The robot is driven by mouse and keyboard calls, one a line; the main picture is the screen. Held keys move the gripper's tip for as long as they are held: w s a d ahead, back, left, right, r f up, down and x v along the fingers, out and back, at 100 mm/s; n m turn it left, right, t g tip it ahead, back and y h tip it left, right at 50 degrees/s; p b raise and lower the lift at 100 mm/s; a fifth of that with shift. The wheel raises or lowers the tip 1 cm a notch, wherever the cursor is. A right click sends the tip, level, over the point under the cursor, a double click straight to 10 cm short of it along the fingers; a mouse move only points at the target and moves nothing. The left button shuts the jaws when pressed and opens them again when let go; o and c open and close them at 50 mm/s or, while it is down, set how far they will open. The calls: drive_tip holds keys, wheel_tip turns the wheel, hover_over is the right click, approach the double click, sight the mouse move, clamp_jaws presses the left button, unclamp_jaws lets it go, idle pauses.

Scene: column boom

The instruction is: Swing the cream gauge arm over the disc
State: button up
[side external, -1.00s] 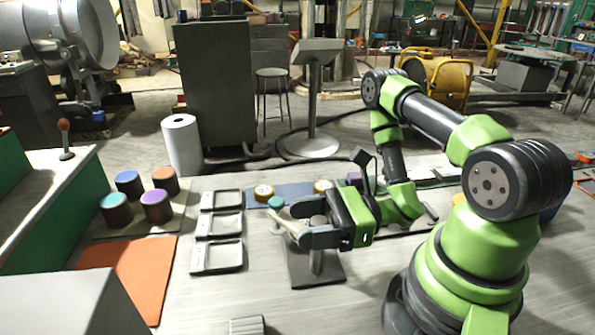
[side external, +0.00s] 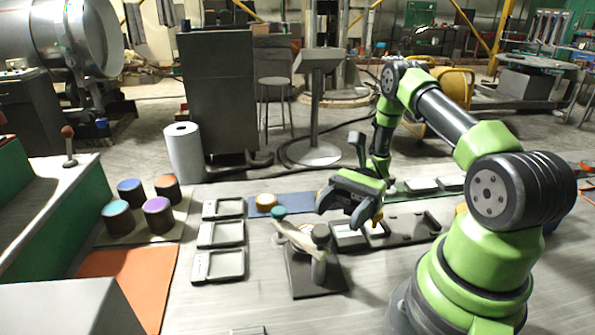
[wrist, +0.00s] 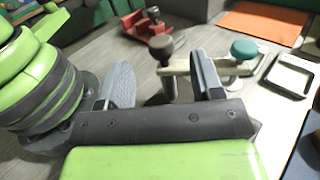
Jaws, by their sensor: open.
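The cream gauge arm (side external: 297,236) slants from a grey post with a dark knob (side external: 320,231) to a teal knob (side external: 278,212) at its far-left end. The post stands on a dark base plate (side external: 303,282). In the wrist view the cream arm (wrist: 225,68) runs rightward from the dark knob to the teal knob (wrist: 245,49). My gripper (side external: 343,208) is open and empty, behind and right of the post, apart from the arm.
Several grey trays (side external: 220,234) line the table left of the base plate. More trays (side external: 350,235) lie right of the post. Several dark cups with coloured tops (side external: 157,212) stand at the left, behind an orange mat (side external: 128,280).

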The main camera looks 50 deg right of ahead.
drive_tip(key=s+a+r+n+t+h, duration=0.2)
drive_tip(key=r+n+h, duration=0.3)
drive_tip(key=r, duration=0.2)
drive_tip(key=s+a+r+n+t+h, duration=0.3)
drive_tip(key=r+n+h, duration=0.1)
drive_tip(key=r+h, duration=0.25)
drive_tip(key=s+a+r+n+t+h, duration=0.2)
drive_tip(key=r+n+h, duration=0.3)
drive_tip(key=r, duration=0.3)
drive_tip(key=m+g+h, duration=0.2)
drive_tip(key=m+g, duration=0.5)
drive_tip(key=m, duration=1.7)
hover_over(309, 231)
wheel_tip(309, 231, down, 18)
drive_tip(key=shift+y, duration=0.25)
wheel_tip(309, 231, down, 12)
drive_tip(key=shift+r, duration=0.2)
wheel_tip(309, 231, up, 10)
drive_tip(key=w+d+m, duration=0.3)
drive_tip(key=w+d, duration=0.7)
drive_tip(key=shift+w+d+f, duration=0.1)
drive_tip(key=shift+d+f, duration=0.05)
drive_tip(key=shift+f, duration=1.3)
drive_tip(key=shift+w+d+f, duration=0.1)
drive_tip(key=shift+f, duration=1.3)
